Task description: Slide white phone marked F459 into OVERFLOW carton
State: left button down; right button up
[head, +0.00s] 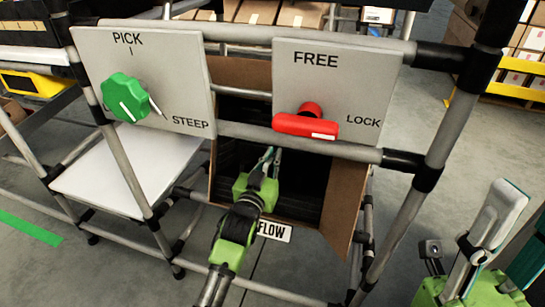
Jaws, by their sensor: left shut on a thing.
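The OVERFLOW carton (345,190) is a brown box in the pipe rack, open toward me with a dark inside. Its label (274,231) shows only "FLOW"; my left arm covers the rest. My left gripper (270,160) is at the carton's mouth, fingers pointing into it, shut on a thin thing. That thing is mostly hidden by the fingers and the dark interior, and no F459 mark is readable. My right gripper (512,232) is at the lower right, away from the carton, fingers up and apart.
A panel (190,55) reading PICK and STEEP carries a green knob (125,97). A FREE/LOCK panel (345,70) above the carton has a red handle (305,124), its white mark toward LOCK. Grey pipes frame the opening. A white shelf (120,180) is left.

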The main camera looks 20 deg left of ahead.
pick_arm(q)
jog(key=shift+w+f, duration=0.1)
jog(key=shift+w, duration=0.25)
dwell(0.3)
dwell(0.5)
jog(key=c, duration=2)
grip_release()
jog(key=shift+c, duration=0.2)
jog(key=shift+f, duration=0.1)
jog(key=shift+s, duration=0.1)
